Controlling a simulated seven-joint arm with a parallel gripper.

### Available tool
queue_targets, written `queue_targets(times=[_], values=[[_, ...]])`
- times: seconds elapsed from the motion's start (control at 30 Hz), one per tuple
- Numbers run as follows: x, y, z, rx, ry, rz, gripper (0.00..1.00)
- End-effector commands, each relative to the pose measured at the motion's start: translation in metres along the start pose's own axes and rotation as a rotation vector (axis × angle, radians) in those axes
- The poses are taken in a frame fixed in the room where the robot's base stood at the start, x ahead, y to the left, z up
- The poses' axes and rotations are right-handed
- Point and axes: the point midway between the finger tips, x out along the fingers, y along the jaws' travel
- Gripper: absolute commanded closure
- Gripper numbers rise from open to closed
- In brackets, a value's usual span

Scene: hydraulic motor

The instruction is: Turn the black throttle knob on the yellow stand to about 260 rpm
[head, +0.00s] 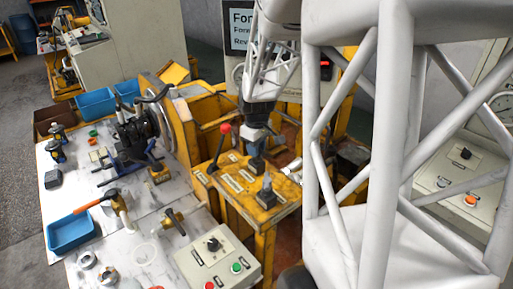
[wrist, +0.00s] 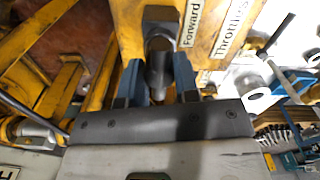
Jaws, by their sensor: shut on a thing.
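The yellow stand (head: 235,190) is in the middle of the head view, with labels and levers on its top. My gripper (head: 257,150) reaches down over its top. In the wrist view my gripper (wrist: 159,82) has its two blue fingers on either side of a dark, rounded knob (wrist: 159,68), and is shut on it. This appears to be the black throttle knob. The "Throttle" label (wrist: 232,28) and "Forward" label (wrist: 190,22) lie beside it on the yellow plate. The knob's pointer and any rpm reading cannot be made out.
A control box (head: 216,256) and a worktable with tools lie left and front. The display (head: 240,30) is partly hidden by my arm.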

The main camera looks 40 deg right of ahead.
Motion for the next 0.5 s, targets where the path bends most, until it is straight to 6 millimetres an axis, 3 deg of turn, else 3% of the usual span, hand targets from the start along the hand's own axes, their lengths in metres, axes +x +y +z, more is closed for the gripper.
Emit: queue_targets(times=[0.5], values=[[-0.0006, 0.0002, -0.0005, -0.373, 0.001, 0.002, 0.95]])
